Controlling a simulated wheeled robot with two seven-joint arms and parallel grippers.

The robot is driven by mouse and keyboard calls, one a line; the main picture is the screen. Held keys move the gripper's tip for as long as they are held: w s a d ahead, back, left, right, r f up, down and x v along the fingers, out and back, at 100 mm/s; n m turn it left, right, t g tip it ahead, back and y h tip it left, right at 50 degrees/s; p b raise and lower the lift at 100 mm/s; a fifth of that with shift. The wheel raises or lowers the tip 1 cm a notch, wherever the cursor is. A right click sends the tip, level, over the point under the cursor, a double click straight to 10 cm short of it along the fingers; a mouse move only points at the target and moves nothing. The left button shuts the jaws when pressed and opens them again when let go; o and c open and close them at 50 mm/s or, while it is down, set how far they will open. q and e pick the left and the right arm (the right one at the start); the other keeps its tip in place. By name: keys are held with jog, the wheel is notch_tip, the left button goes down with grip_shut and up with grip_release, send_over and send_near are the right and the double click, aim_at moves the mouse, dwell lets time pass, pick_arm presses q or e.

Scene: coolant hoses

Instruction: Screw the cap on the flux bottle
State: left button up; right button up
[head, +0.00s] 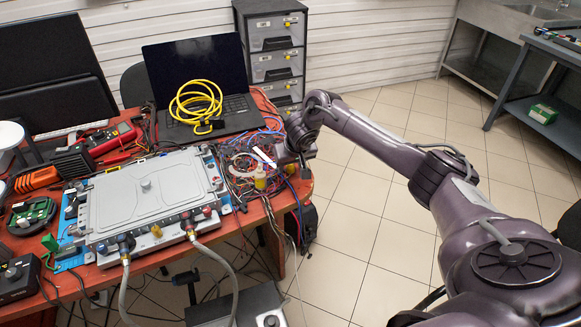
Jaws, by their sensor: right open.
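My right gripper (288,162) is at the right end of the red workbench, among the tangled wires, with its jaws open. A small yellow piece (260,181) stands close to its left, below a short white strip (264,156). It may be part of the flux bottle, but it is too small to tell. I cannot make out the cap. Part of the area beside the fingers is hidden by the gripper and wires. My left gripper is out of the picture.
A grey battery-like case (145,195) with two hoses fills the middle of the red workbench (160,268). A laptop (205,80) with a coiled yellow cable (195,103) stands behind it. Loose wires (245,160) clutter the right end. Tiled floor lies open to the right.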

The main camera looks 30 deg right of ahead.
grip_shut()
jog(key=shift+r, duration=0.1)
